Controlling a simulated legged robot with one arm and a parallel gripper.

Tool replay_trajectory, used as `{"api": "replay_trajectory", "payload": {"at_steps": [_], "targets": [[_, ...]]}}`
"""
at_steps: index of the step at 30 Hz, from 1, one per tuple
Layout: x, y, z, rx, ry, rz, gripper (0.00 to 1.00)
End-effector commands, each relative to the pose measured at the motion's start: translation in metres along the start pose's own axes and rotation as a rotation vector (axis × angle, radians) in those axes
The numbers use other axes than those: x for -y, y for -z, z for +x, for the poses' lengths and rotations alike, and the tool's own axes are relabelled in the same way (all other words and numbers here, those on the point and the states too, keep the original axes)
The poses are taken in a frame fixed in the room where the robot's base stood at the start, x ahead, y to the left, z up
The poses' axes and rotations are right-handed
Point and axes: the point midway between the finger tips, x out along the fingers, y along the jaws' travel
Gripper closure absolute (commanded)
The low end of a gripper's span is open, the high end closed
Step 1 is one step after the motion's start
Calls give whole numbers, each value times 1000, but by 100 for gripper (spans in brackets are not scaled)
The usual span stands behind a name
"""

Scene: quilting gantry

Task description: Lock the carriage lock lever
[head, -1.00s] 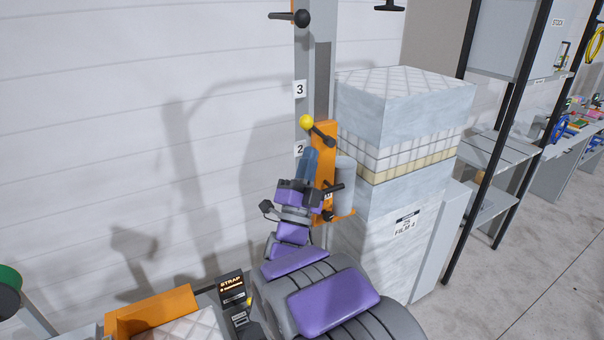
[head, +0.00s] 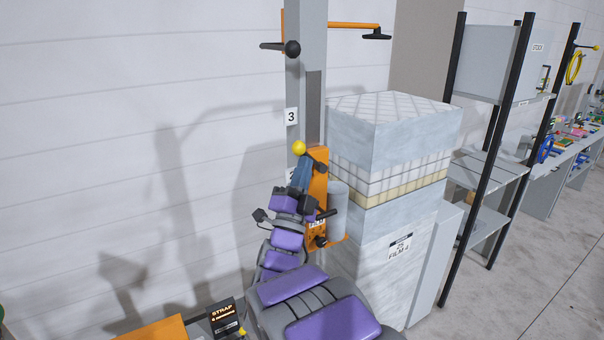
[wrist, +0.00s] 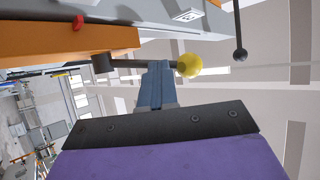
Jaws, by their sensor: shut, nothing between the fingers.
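The carriage lock lever is a dark rod (wrist: 129,63) ending in a yellow ball knob (head: 299,147). It is mounted on the orange carriage (head: 318,183) on the grey upright column. In the head view the lever slopes up and left from its pivot to the knob. The knob also shows in the wrist view (wrist: 190,65). My gripper (head: 303,162) has blue-grey fingers, shut and empty, just below the knob. In the wrist view the fingertips (wrist: 157,66) overlap the rod beside the knob; I cannot tell whether they touch it.
A grey film roll (head: 338,208) is on the carriage's right side. A tall wrapped stack (head: 400,140) stands close to its right. A black-framed rack (head: 480,170) stands farther right. Floor is clear at far right.

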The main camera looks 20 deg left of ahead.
Motion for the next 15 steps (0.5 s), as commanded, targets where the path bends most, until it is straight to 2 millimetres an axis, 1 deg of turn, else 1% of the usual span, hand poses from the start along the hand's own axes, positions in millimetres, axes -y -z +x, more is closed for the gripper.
{"api": "replay_trajectory", "payload": {"at_steps": [7,15], "targets": [[4,3,7,2,-131,78,100],[7,14,26,2,-351,197,100]]}}
